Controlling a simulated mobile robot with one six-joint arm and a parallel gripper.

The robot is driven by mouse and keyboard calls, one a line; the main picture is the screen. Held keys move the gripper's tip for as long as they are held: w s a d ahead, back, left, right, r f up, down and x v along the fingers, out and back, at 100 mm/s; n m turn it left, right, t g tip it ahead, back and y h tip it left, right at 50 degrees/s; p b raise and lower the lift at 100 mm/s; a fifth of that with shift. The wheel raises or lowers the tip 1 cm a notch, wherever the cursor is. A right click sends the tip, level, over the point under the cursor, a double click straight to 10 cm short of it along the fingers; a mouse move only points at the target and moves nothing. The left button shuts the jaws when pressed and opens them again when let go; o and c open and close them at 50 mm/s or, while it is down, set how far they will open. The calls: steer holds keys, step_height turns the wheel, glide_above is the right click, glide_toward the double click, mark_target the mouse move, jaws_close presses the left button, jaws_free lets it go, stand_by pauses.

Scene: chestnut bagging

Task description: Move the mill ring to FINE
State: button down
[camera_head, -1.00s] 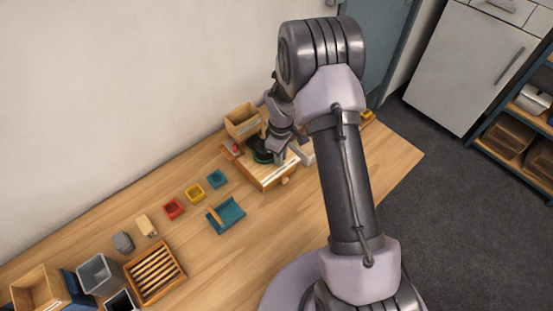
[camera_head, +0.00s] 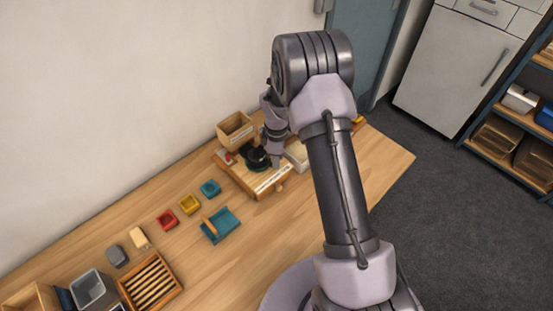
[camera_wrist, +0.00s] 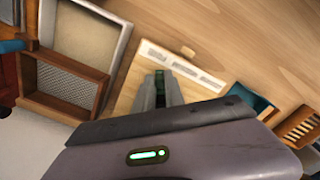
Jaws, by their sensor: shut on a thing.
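The mill is a wooden box (camera_head: 238,176) with a pale label strip (camera_head: 271,181) along its front edge. Its dark ring (camera_head: 256,158) sits on top, partly hidden by my gripper. My gripper (camera_head: 274,162) points down at the ring's right side. In the wrist view, my gripper (camera_wrist: 160,90) is shut on a narrow dark-green piece, which looks like part of the ring. The pale mill top (camera_wrist: 130,84) and its label strip (camera_wrist: 180,66) show beyond the fingers. The label text is too small to read, so the ring's setting cannot be told.
A wooden bin (camera_head: 236,128) stands behind the mill and a pale tray (camera_head: 297,155) to its right. The front right tabletop is clear.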

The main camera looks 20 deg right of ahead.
steer(key=shift+w, duration=0.1)
steer(key=c, duration=1.4)
jaws_free()
step_height(320, 180, up, 18)
steer(key=p, duration=0.2)
steer(key=shift+f, duration=0.25)
